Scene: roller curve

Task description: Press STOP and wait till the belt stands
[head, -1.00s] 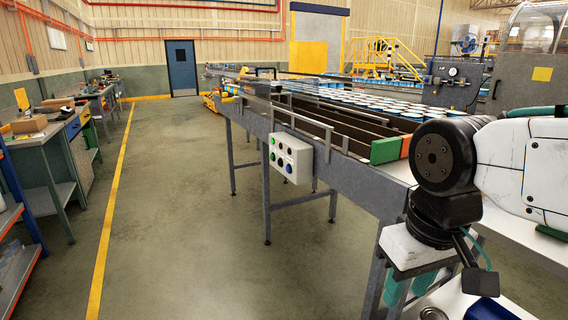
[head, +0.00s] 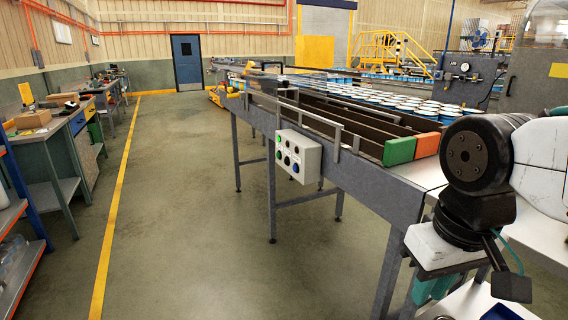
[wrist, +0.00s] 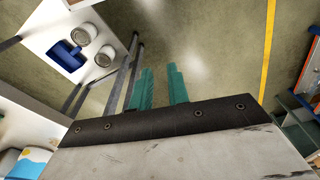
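A light grey control box (head: 298,156) is fixed to the near side of the conveyor frame. It carries several small buttons: a green one (head: 279,138) at its upper left, dark ones and a blue one (head: 295,168) low down. The labels are too small to read, so I cannot tell which is STOP. The conveyor (head: 350,118) bears many white-lidded blue cans (head: 385,100); whether its belt runs cannot be told. My gripper (head: 432,288) is low at the right, well apart from the box. In the wrist view its teal fingers (wrist: 162,88) stand apart, empty, over floor.
Green and orange end blocks (head: 400,150) close the conveyor's near lanes. A white surface with a blue tray (wrist: 66,55) and two white-topped cans shows in the wrist view. Workbenches (head: 60,135) line the left. The floor (head: 190,200) between the yellow line and conveyor is clear.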

